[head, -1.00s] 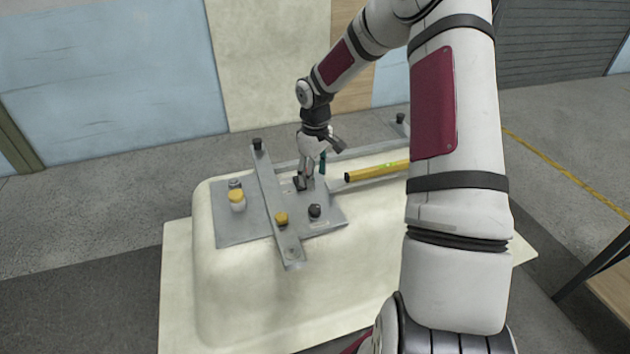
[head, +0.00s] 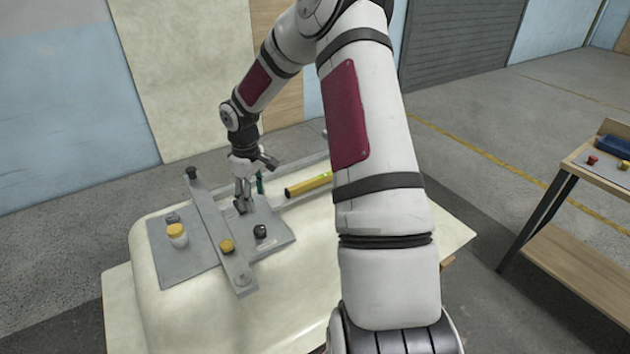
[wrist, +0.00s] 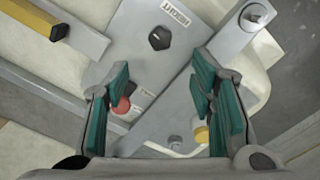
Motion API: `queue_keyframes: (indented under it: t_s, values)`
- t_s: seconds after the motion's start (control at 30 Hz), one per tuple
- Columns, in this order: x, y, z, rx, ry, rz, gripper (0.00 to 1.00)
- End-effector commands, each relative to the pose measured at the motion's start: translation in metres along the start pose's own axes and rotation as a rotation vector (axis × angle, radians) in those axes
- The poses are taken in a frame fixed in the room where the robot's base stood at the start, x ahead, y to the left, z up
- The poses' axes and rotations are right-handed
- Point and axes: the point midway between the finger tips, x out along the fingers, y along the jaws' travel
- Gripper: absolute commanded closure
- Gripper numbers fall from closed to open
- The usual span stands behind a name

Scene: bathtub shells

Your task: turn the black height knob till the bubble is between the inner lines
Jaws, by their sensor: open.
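The black height knob (wrist: 159,38) sits on a grey plate beside a label reading HEIGHT, in the upper middle of the wrist view. In the head view the black knob (head: 260,231) stands on the plate, nearer than my gripper (head: 242,205). My gripper (wrist: 160,66) is open, its teal-padded fingers wide apart; the knob shows beyond the fingertips, with nothing between the pads. The yellow spirit level (head: 308,186) lies on a grey bar to the right; it also shows at upper left in the wrist view (wrist: 25,18). Its bubble is too small to read.
A red knob (wrist: 122,104) shows beside the left finger and a yellow one (wrist: 201,135) near the right. A grey crossbar (head: 212,222) carries a yellow knob (head: 227,246). A wooden workbench (head: 590,205) is at far right.

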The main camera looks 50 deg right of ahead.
Motion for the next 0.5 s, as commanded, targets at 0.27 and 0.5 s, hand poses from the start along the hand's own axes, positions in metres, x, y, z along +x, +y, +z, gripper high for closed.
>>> queue_keyframes:
  t_s: [0.27,0.5]
  values:
    - [0.0,0.0,0.0,0.0,0.0,0.0,0.49]
    - [0.0004,0.0031,-0.0046,0.085,-0.011,0.007,0.49]
